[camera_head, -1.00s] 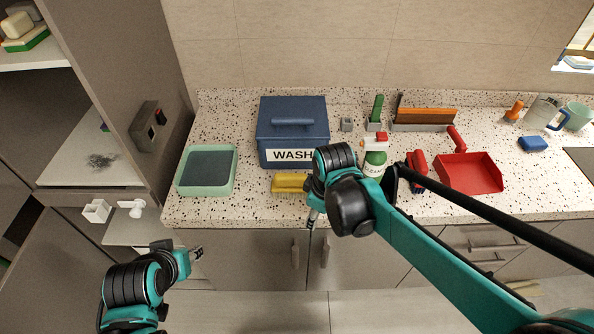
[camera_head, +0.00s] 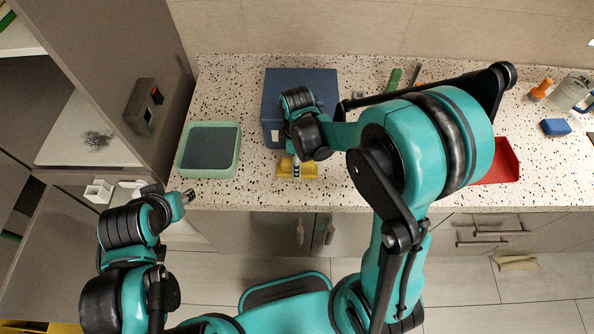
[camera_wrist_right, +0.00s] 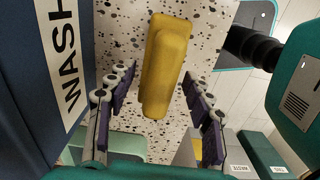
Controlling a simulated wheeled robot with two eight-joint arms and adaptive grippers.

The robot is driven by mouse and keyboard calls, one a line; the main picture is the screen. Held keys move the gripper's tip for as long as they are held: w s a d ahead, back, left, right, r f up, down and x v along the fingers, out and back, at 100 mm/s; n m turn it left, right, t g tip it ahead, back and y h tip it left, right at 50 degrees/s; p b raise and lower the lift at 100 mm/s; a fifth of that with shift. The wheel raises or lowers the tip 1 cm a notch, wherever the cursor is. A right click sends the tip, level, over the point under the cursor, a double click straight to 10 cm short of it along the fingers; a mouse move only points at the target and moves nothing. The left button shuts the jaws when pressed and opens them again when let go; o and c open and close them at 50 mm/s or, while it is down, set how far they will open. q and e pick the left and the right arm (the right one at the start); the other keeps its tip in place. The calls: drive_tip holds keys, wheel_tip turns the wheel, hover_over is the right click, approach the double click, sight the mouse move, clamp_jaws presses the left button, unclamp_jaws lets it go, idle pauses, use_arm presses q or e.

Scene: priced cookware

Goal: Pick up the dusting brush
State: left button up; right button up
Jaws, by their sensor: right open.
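A yellow, stepped block, which looks like the dusting brush, lies on the speckled counter near its front edge in the head view (camera_head: 312,171). It also shows in the wrist view (camera_wrist_right: 166,62). My right gripper (camera_head: 296,168) is over it. In the wrist view the right gripper (camera_wrist_right: 157,85) is open, with one finger on each side of the yellow block and a gap to both. My left gripper (camera_head: 188,196) is in front of the counter at the left, away from the block; its fingers are too small to read.
A blue box (camera_head: 272,100) marked WASH in the wrist view stands just behind the yellow block. A green tray (camera_head: 181,160) is to its left. A red dustpan (camera_head: 507,165) lies at the right, partly hidden by my right arm. Bare counter (camera_head: 256,185) lies between tray and block.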

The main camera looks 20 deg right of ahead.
drive_tip(key=shift+s, duration=0.1)
clamp_jaws()
drive_tip(key=shift+r, duration=0.1)
drive_tip(key=shift+r, duration=0.5)
drive_tip(key=r, duration=0.1)
drive_tip(key=r+p, duration=0.1)
drive_tip(key=s+d+r, duration=0.1)
drive_tip(key=r, duration=0.1)
drive_tip(key=shift+p, duration=0.3)
drive_tip(key=s+d+r+p, duration=0.2)
drive_tip(key=s+d+r, duration=0.4)
drive_tip(key=s, duration=0.1)
drive_tip(key=shift+s+d, duration=0.35)
drive_tip(key=shift+s, duration=0.05)
